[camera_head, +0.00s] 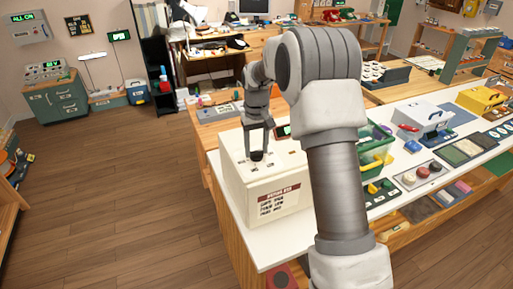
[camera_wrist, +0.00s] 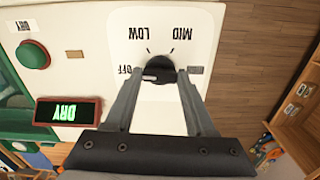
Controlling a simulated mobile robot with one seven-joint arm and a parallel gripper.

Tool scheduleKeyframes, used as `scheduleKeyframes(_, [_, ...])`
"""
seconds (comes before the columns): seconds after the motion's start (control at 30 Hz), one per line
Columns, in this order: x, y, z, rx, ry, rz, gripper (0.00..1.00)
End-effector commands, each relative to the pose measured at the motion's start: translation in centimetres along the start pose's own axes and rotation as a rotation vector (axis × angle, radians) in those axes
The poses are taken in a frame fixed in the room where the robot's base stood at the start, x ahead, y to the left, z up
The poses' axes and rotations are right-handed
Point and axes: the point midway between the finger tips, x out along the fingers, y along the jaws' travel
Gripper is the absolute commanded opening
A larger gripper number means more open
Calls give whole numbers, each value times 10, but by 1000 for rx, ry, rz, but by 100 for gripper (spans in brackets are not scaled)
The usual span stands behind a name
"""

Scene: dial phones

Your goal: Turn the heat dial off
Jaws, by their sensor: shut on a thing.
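The black heat dial (camera_wrist: 161,68) shows in the wrist view on a white panel with upside-down labels OFF (camera_wrist: 125,70), LOW (camera_wrist: 146,32) and MID (camera_wrist: 181,32). A pale mark on the dial's left side lies toward OFF. My gripper (camera_wrist: 160,77) is shut on the dial, one finger on each side. In the head view my gripper (camera_head: 257,155) reaches down onto the top of the cream box (camera_head: 232,182), which has a printed label on its front.
In the head view a green bin (camera_head: 375,150) stands right of my arm on the white table (camera_head: 395,205). The wooden floor (camera_head: 110,190) on the left is clear.

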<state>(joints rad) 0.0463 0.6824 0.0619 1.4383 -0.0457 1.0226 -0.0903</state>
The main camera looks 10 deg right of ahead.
Motion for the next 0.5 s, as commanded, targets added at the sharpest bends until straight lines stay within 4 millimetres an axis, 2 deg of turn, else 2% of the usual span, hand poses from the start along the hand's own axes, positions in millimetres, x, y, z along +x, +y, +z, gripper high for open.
scheduleKeyframes(0.5, [-1, 0, 0, -99, 2, 1, 0])
